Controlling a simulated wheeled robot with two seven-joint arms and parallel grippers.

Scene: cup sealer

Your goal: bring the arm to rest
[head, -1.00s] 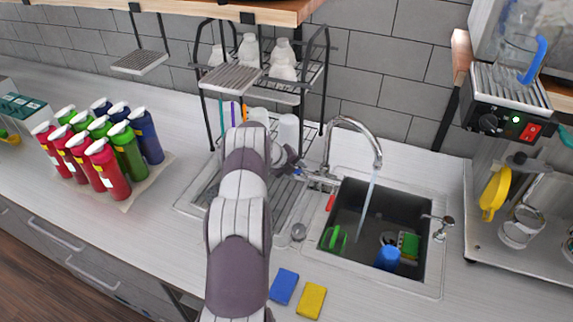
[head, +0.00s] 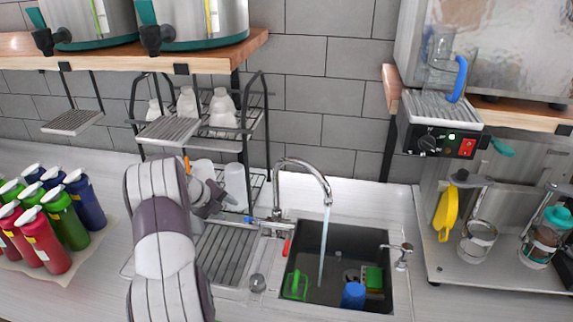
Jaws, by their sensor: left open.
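My left arm rises from the bottom of the head view, in front of the left part of the dish rack. My left gripper (head: 224,200) is beyond the arm, beside the pale cups (head: 236,184) on the lower rack. Its jaws are small and partly hidden; they look open, and I see nothing held in them. I cannot tell whether it touches the cups. My right gripper is not in view.
Right of the gripper, the faucet (head: 304,165) runs water into the sink (head: 312,240), which holds a blue cup (head: 353,295) and green items. Coloured bottles (head: 61,217) stand at left. A machine (head: 440,138) and shelf (head: 499,253) are at right.

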